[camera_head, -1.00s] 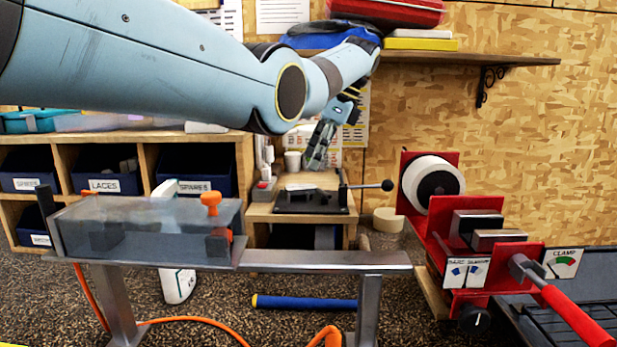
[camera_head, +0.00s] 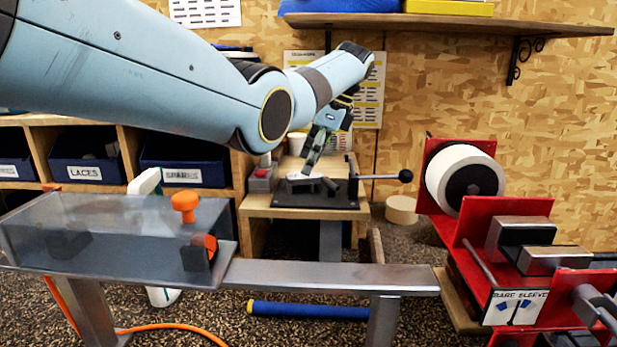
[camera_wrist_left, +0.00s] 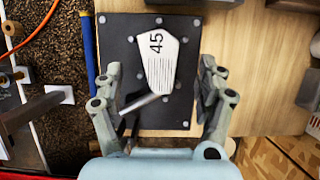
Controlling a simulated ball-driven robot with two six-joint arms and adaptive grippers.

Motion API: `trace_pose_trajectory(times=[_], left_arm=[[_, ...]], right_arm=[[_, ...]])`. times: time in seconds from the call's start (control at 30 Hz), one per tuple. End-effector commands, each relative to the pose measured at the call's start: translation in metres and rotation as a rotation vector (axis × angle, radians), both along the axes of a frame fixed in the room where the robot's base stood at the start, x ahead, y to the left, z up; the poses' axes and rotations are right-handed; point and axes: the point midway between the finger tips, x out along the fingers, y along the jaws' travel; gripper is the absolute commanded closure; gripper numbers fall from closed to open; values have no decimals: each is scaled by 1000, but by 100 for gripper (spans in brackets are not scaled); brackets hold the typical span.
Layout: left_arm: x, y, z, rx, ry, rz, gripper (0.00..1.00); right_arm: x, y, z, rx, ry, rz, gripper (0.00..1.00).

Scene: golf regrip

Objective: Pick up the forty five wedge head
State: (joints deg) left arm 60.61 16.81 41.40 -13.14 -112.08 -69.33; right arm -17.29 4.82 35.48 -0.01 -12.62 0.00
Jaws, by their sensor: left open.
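The forty five wedge head (camera_wrist_left: 158,62) is a pale, grooved club head marked "45". It lies on a dark plate (camera_wrist_left: 118,30) with a short hosel pointing down-left in the left wrist view. In the head view the pale head (camera_head: 301,184) is small on the plate (camera_head: 330,200), partly behind my gripper. My left gripper (camera_wrist_left: 160,80) is open, with one finger on either side of the head and visible gaps to both. In the head view my left gripper (camera_head: 312,165) points down just above the plate. My right gripper is not in view.
A lever with a black ball handle (camera_head: 405,176) sticks out right of the plate. The plate rests on a wooden bench (camera_head: 255,205). A red machine with a white roll (camera_head: 465,175) stands at right. A metal beam (camera_head: 330,275) with a clear tank (camera_head: 110,235) crosses in front.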

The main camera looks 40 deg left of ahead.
Motion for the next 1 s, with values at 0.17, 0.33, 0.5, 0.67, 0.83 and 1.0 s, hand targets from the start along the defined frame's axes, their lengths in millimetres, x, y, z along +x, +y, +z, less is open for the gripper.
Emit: trace_pose_trajectory(times=[0.17, 0.33, 0.5, 0.67, 0.83, 1.0], left_arm=[[-8, 8, -21, 0, 1, 0, 27], [-10, 10, -28, 0, 0, 1, 27], [-9, 9, -28, 0, 0, 1, 32], [-9, 9, -28, -1, 1, 0, 53], [-9, 9, -28, -1, 1, 0, 75], [-9, 9, -27, 0, 0, 1, 87]], right_arm=[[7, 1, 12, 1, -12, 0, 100], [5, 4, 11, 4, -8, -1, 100], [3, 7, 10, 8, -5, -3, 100], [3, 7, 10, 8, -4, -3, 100], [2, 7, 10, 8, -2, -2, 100], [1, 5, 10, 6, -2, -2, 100]])
